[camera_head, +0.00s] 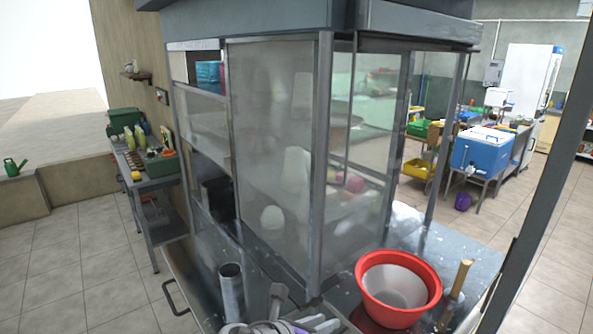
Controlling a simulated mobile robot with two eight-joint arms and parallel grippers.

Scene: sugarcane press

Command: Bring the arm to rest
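My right gripper (312,324) shows at the bottom edge, low in front of the glass-sided press cabinet. Only grey parts of it and its wrist are in the picture, cut off by the frame, so I cannot tell whether its fingers are apart. No held object can be made out. My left gripper is not in view. The press cabinet (270,150) has clouded panels, a metal frame and a dark roof.
A red bowl (372,310) with a pale inside stands on the metal counter (455,245), beside a wooden-handled tool (460,280). A metal cylinder (231,290) stands left of the gripper. A side table (160,182) and blue cooler (478,152) stand farther off. Tiled floor (70,265) is open at left.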

